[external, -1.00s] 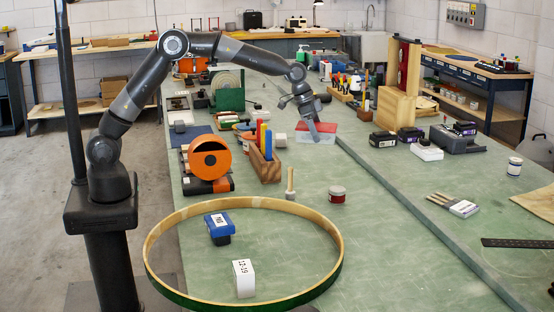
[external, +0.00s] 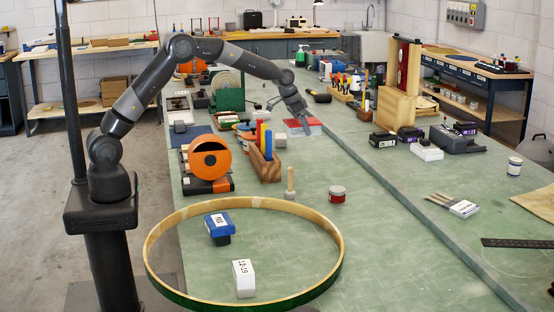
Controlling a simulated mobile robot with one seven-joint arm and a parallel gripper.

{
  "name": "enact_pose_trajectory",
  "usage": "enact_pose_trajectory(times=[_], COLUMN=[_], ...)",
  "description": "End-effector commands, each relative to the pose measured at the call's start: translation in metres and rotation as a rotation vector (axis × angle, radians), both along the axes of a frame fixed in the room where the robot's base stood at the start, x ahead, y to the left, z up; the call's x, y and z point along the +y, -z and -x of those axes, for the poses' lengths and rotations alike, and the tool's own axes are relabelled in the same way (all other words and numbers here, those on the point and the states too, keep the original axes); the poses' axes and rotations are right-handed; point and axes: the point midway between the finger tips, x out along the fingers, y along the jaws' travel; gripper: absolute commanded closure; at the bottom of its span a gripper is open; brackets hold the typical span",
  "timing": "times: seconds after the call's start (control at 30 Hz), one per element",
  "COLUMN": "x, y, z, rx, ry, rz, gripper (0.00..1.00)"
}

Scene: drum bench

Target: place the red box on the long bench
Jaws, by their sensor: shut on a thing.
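The red box (external: 315,122), with a red top and paler sides, is in the middle of the external view, over the green-topped long bench (external: 345,185). My gripper (external: 306,130) reaches down in front of it and is shut on it. The gripper and wrist hide part of the box and the exact contact. I cannot tell whether the box touches the bench top or hangs a little above it.
Left of the box stand a wooden block with coloured pieces (external: 264,160) and an orange drum (external: 209,157). A tall wooden stand (external: 399,95) is to the right. A large hoop (external: 160,222) lies in front.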

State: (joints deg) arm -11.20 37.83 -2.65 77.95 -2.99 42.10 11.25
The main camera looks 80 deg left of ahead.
Motion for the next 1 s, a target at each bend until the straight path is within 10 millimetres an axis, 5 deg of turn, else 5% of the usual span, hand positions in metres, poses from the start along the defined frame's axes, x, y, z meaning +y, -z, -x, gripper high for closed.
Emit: enact_pose_trajectory(times=[0.23,0.7,1.0], x=[0.0,0.0,0.0], y=[0.046,0.097,0.1], z=[0.0,0.0,0.0], rx=[0.001,0.0,-0.001], ry=[0.0,0.0,0.001], rz=[0.001,0.001,0.0], gripper=[0.46,0.46,0.46])
